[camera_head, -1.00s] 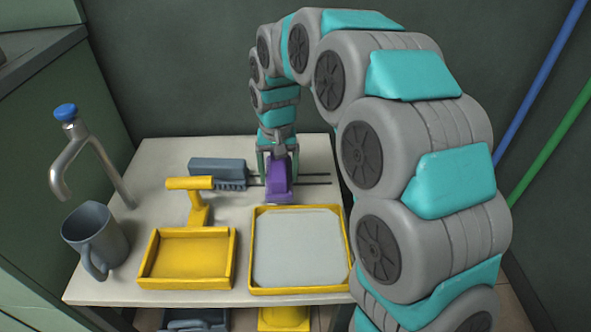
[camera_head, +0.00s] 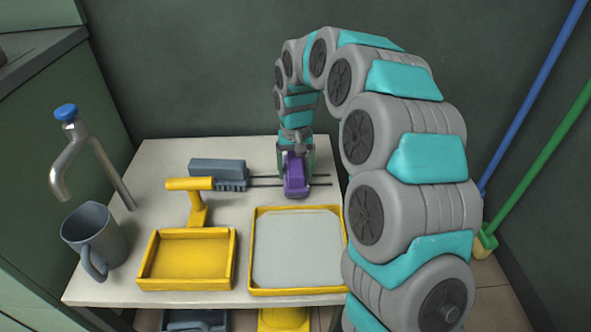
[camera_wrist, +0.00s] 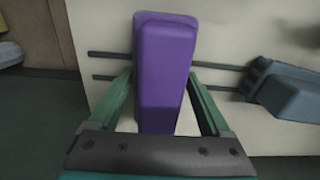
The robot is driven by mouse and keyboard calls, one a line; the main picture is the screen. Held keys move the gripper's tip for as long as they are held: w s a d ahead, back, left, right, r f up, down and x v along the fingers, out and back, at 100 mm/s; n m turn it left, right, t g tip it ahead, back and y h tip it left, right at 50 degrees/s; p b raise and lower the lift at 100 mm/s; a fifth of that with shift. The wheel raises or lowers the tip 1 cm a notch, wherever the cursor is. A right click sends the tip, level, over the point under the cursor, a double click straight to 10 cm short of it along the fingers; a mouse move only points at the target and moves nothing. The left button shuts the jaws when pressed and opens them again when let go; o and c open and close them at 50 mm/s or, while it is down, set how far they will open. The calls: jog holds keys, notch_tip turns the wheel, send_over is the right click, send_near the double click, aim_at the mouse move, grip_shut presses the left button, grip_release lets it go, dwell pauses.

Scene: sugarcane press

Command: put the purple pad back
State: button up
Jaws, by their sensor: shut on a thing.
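The purple pad (camera_head: 295,176) is in my gripper (camera_head: 296,168), over the right part of the two dark rails (camera_head: 265,182) at the back of the table. In the wrist view the purple pad (camera_wrist: 163,70) lies lengthwise between the two green fingers of my gripper (camera_wrist: 162,92), and the rails (camera_wrist: 112,66) pass behind it on both sides. My gripper is shut on the pad. A grey-blue block with a toothed lower edge (camera_head: 218,172) sits at the rails' left end. It also shows at the right of the wrist view (camera_wrist: 285,92). I cannot tell whether the pad touches the rails.
A yellow tray (camera_head: 233,262) and a larger yellow-rimmed tray with a grey floor (camera_head: 252,270) stand at the front. A yellow T-shaped handle (camera_head: 195,205), a grey mug (camera_head: 95,238) and a metal tap (camera_head: 85,155) are to the left. The table's right edge is close to the pad.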

aim_at(296, 159)
jog(key=shift+f, duration=0.15)
jog(key=shift+f, duration=0.2)
jog(key=o, duration=1.1)
notch_tip(296, 159, up, 13)
jog(key=shift+f+p, duration=0.1)
jog(key=shift+p, duration=0.2)
jog(key=shift+g, duration=0.9)
jog(key=s+d+f, duration=0.1)
jog(key=s+d, duration=0.3)
jog(key=s, duration=0.9)
jog(key=s+d+f, duration=0.2)
jog(key=s+d, duration=0.2)
jog(key=s, duration=0.9)
jog(key=s+d+f, duration=0.1)
jog(key=s+d, duration=0.3)
jog(key=s, duration=1)
jog(key=shift+f, duration=0.4)
